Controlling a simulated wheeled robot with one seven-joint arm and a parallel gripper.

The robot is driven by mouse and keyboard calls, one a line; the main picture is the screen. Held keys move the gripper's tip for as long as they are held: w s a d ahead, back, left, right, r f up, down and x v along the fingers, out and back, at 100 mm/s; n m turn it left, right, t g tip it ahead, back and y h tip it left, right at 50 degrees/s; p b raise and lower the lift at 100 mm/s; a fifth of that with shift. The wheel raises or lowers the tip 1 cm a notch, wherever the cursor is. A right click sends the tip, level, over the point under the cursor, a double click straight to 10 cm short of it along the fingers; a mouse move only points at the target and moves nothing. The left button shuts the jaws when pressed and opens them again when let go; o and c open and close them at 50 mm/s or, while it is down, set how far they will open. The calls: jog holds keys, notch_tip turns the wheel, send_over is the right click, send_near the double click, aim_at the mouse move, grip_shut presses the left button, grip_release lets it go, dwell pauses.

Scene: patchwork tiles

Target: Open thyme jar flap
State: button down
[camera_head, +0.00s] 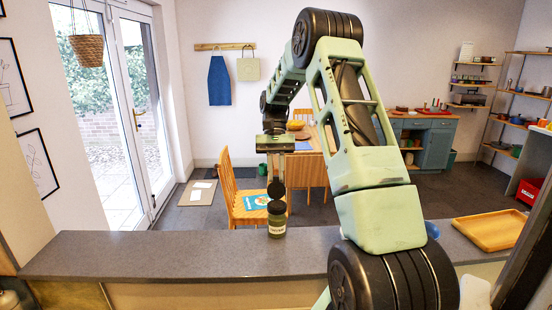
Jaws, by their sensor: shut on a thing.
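The thyme jar (277,228) stands upright on the grey counter, left of my arm. It is dark green with a pale label and a black top; the label is too small to read. Its round black flap (276,190) stands raised above the jar's rim. My gripper (276,178) points down from above, directly over the jar. Its thin fingers reach the top of the flap and are shut on it. The exact contact at the fingertips is too small to see clearly.
The grey counter (170,255) is bare left of the jar. A wooden tray (490,230) lies at the right, with a blue item (432,229) beside my arm. A wooden chair (240,205) and a table stand behind the counter.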

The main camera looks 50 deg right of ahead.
jog(key=shift+w+d+f+y+p, duration=0.1)
jog(key=shift+w+d+y+p, duration=0.15)
jog(key=shift+p, duration=0.25)
jog(key=shift+s+f+g, duration=0.1)
jog(key=shift+g, duration=0.2)
jog(key=c, duration=1.4)
grip_release()
jog(key=shift+o, duration=0.2)
jog(key=v, duration=1.2)
jog(key=shift+b, duration=0.45)
